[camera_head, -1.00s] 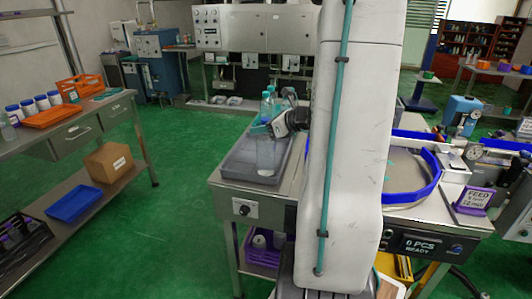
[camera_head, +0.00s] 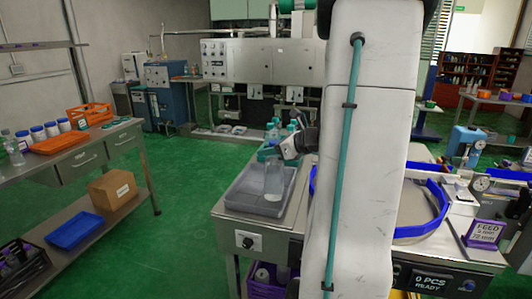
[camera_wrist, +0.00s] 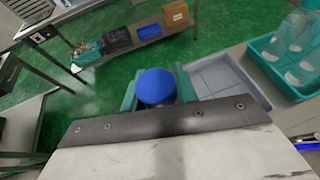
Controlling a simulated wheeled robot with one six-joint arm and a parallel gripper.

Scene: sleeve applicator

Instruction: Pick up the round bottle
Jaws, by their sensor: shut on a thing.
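My gripper (camera_head: 271,153) is shut on the round bottle (camera_head: 273,180), a clear upright bottle held near its top. In the wrist view its round blue cap (camera_wrist: 155,87) sits between my teal fingers, and the cap hides most of the body below. In the head view the bottle is in front of or over the grey tray (camera_head: 240,203), near its right side. I cannot tell whether its base touches the tray.
A teal bin (camera_wrist: 268,76) with several clear bottles (camera_wrist: 292,45) stands beside the grey tray (camera_wrist: 255,90). The blue-edged round table (camera_head: 440,195) of the machine is to the right. A side table with an orange crate (camera_head: 90,115) stands left, with open green floor between.

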